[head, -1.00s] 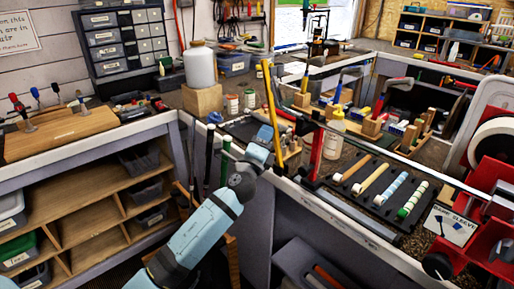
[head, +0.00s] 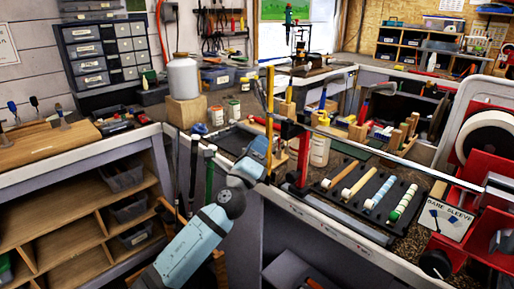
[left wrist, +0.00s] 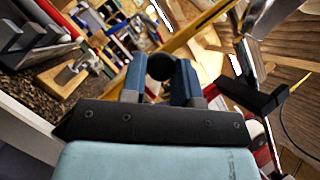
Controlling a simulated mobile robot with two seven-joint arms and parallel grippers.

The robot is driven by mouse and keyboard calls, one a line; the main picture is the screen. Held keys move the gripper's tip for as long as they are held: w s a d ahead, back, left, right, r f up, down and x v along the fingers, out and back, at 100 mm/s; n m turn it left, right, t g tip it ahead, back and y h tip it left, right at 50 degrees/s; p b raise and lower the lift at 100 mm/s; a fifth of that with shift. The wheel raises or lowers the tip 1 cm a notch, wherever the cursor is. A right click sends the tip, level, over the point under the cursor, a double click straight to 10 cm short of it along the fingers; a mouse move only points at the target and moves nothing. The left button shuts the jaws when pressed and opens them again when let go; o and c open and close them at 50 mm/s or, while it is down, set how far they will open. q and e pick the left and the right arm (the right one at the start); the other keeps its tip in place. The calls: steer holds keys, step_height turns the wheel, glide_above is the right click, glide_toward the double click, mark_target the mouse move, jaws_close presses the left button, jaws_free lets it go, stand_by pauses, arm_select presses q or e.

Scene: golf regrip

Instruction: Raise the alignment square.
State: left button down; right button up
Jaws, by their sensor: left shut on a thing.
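The yellow bar that I take to be the alignment square (head: 270,98) stands upright at the bench's front edge, left of the red post (head: 303,160). It also shows in the left wrist view as a yellow diagonal bar (left wrist: 205,30). My left gripper (left wrist: 159,72) has its blue fingers closed on a dark round part, which looks like part of the square. In the head view this gripper (head: 264,142) is beside the yellow bar, and its fingertips are hard to make out. The square's lower end is hidden. My right gripper is not in view.
A thin club shaft (head: 400,161) runs rightward past the red post. A black rack (head: 345,205) with several grips lies on the bench. A white jug (head: 184,78) stands on a wooden block at the back left. A red machine (head: 470,235) stands at the right.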

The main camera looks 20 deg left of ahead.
arm_select(q)
steer(key=c, duration=0.9)
jaws_free()
steer(key=shift+d, duration=0.2)
steer(key=shift+o, duration=0.2)
steer(key=shift+a, duration=0.1)
steer(key=b+v, duration=0.3)
steer(key=v, duration=1.1)
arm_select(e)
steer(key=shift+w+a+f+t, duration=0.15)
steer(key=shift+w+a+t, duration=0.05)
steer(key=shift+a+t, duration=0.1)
arm_select(q)
steer(key=shift+r, duration=0.1)
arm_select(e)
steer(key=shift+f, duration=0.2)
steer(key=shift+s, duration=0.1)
